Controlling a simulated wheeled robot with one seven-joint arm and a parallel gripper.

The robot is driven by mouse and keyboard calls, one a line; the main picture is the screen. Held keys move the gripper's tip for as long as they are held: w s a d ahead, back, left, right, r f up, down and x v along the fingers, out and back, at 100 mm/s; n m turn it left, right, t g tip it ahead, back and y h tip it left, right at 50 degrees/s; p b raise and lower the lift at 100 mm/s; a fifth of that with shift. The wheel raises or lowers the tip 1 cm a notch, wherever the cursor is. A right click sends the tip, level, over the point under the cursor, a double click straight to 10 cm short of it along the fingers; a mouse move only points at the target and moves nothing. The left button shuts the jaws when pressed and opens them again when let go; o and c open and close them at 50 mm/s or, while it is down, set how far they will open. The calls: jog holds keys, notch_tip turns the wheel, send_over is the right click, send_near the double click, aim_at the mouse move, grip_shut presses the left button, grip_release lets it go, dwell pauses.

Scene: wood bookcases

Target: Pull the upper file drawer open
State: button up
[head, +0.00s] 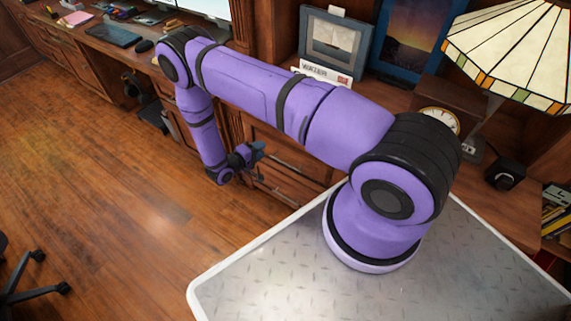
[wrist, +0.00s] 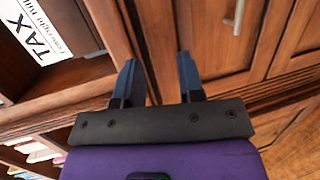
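My gripper (wrist: 158,70) is open in the wrist view, its two dark blue fingers apart with nothing between them. Beyond the fingertips is a brown wood cabinet front with a narrow upright frame. To their upper right is a panelled wood front (wrist: 200,35) with a slim metal handle (wrist: 238,17); the fingers are apart from this handle. I cannot tell surely whether this front is the upper file drawer. In the head view my gripper (head: 258,152) is low before the cabinet, and my arm hides part of the fronts.
A white box or folder marked TAX (wrist: 38,28) sits in an open shelf at the left, with books (wrist: 35,150) below. The desk top holds a keyboard (head: 113,35), picture frames (head: 335,45), a clock (head: 440,120) and a lamp (head: 515,50). Wood floor (head: 110,180) at the left is mostly clear.

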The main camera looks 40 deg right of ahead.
aim_at(286, 164)
jog(key=s+f+n+t, duration=0.25)
jog(key=s+f, duration=0.35)
jog(key=f, duration=0.6)
jog(key=shift+m+t, duration=0.25)
jog(key=shift+m, duration=0.1)
jog(key=x, duration=1.1)
jog(key=shift+d, duration=0.1)
jog(key=shift+c, duration=0.5)
grip_shut()
